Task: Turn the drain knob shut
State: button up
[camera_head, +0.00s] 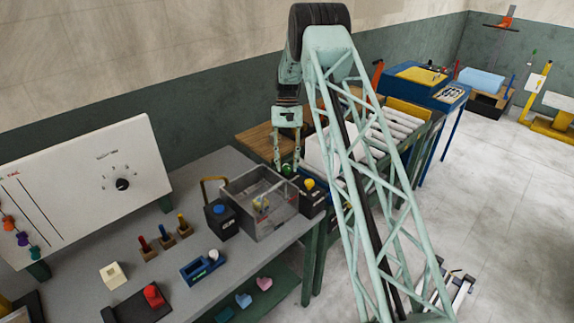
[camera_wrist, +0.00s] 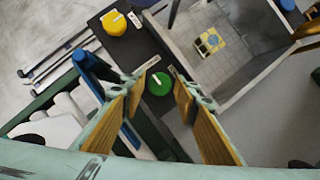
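A green round knob (camera_wrist: 159,83) with a pale pointer line sits on a black box beside a clear tank; it also shows in the head view (camera_head: 288,170). A yellow knob (camera_wrist: 114,23) with a white pointer sits on the same box (camera_head: 317,205), and shows in the head view (camera_head: 309,184). The small labels are unreadable, so I cannot tell which knob is marked drain. My gripper (camera_wrist: 163,72) points down over the green knob, with its two fingers apart on either side of it. I cannot tell whether they touch it. It also shows in the head view (camera_head: 287,163).
The clear tank (camera_head: 238,210) stands close beside the knob box, with a small yellow-marked item inside. A blue knob (camera_head: 219,209) sits on another black box left of it. A roller conveyor (camera_head: 385,125) lies behind. A dial panel (camera_head: 90,185) stands at left.

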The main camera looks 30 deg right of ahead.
jog(key=shift+o, duration=0.7)
jog(key=shift+w+r, duration=0.1)
jog(key=shift+r, duration=0.05)
jog(key=v, duration=1.1)
jog(key=shift+r, duration=0.35)
jog(key=shift+w+r, duration=0.1)
